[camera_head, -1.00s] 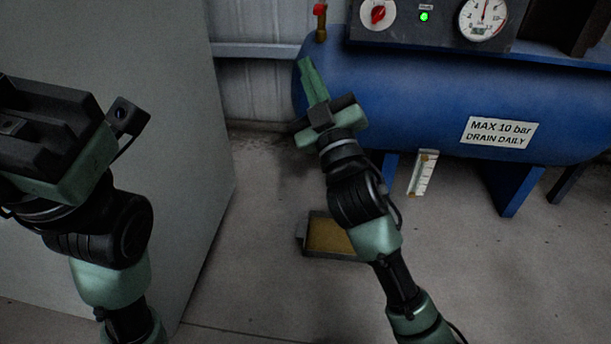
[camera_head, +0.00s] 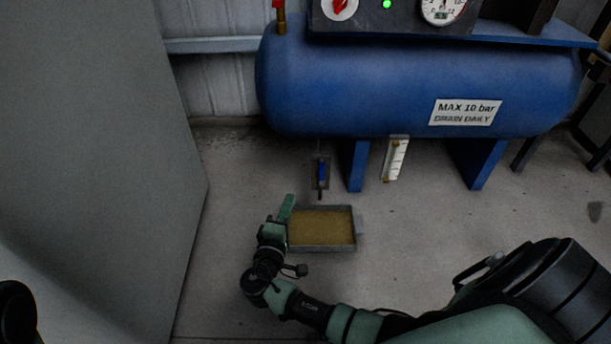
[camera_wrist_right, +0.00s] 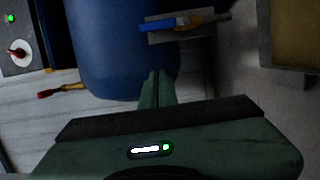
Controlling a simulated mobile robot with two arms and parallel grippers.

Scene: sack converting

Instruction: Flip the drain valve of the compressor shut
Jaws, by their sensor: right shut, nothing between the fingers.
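The blue compressor tank (camera_head: 420,85) stands against the back wall. Under its left end hangs the drain valve (camera_head: 320,188), with a blue lever (camera_head: 322,172) that looks upright, in line with the pipe. In the right wrist view the blue lever (camera_wrist_right: 157,25) lies along the brass valve body, near the tank's end. My right gripper (camera_head: 287,207) is shut and empty, low, to the left of and below the valve, apart from it. Its closed fingers (camera_wrist_right: 157,88) also show in the right wrist view. My left gripper is not in the head view; only a dark piece shows at the lower left edge.
A drip tray (camera_head: 354,228) with a tan filling sits on the floor under the valve, close to my right gripper. A grey panel (camera_head: 90,150) stands at the left. Blue legs (camera_head: 357,165) and a gauge strip (camera_head: 396,158) are right of the valve.

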